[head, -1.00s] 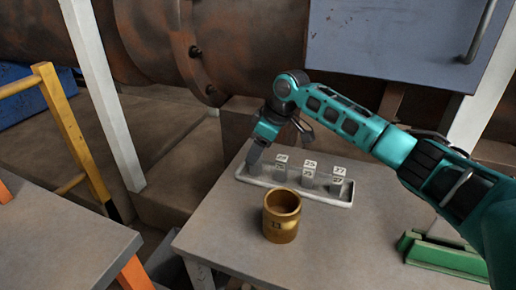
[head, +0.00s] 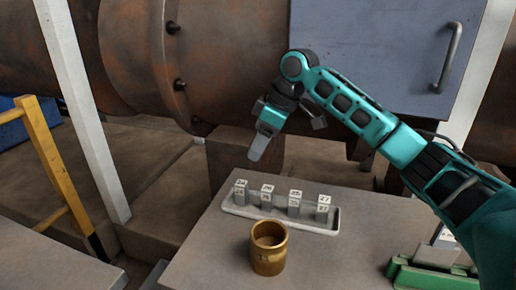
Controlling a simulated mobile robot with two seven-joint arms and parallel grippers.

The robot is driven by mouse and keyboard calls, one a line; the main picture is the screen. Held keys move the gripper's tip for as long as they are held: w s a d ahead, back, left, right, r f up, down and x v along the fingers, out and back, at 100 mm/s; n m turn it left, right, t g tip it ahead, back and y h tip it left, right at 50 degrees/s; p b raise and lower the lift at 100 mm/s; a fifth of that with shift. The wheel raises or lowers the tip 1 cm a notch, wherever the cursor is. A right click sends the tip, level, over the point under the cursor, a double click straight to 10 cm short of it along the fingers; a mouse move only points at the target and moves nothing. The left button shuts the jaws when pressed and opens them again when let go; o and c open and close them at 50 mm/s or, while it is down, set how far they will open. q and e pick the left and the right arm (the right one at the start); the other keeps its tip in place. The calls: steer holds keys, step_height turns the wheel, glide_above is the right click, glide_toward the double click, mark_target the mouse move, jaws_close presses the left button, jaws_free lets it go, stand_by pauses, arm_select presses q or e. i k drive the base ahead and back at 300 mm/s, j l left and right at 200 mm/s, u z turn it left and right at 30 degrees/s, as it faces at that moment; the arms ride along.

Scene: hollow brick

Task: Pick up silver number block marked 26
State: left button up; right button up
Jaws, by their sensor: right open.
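Several silver number blocks stand upright in a row in a shallow pale tray (head: 285,225) on the grey table. Their small white labels are hard to read. The second block from the left (head: 266,197) may carry 26, but I cannot be sure. The leftmost block (head: 240,194), the third block (head: 294,205) and the rightmost block (head: 323,209), which looks like 27, stand beside it. My right gripper (head: 262,146) is open and empty, pointing down above the tray's left part, apart from the blocks. My left gripper is out of view.
A brass cup (head: 268,248) stands in front of the tray. A green holder (head: 430,276) sits at the table's right. A rusty pipe (head: 220,60) and a blue-grey cabinet (head: 385,50) are behind. A yellow rail (head: 50,165) is at left.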

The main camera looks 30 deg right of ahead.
mark_target(267, 199)
steer(key=k+j, duration=0.75)
steer(key=k, duration=0.1)
